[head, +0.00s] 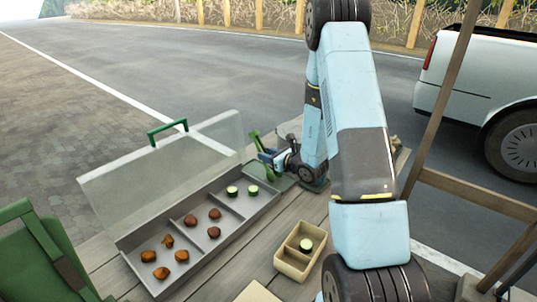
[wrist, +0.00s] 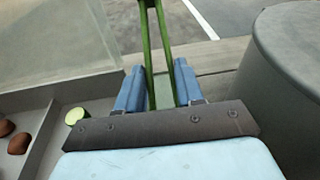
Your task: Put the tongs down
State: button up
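The green tongs (head: 255,142) are between the blue fingers of my gripper (head: 268,157), beside the right end of the compartment tray. In the wrist view, the tongs (wrist: 165,45) stretch away from the fingers with their two arms slightly apart. My gripper (wrist: 158,90) has one finger against each side of them and looks shut on them. My arm hides part of the table behind and right of the gripper.
The grey tray (head: 207,246) holds cucumber slices and brown pieces; its clear lid (head: 150,172) stands open. A small divided box (head: 289,265) holds one slice. A grey rounded vessel (wrist: 290,75) stands close on the right.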

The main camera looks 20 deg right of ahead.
jog(key=o, duration=0.6)
jog(key=shift+c, duration=0.2)
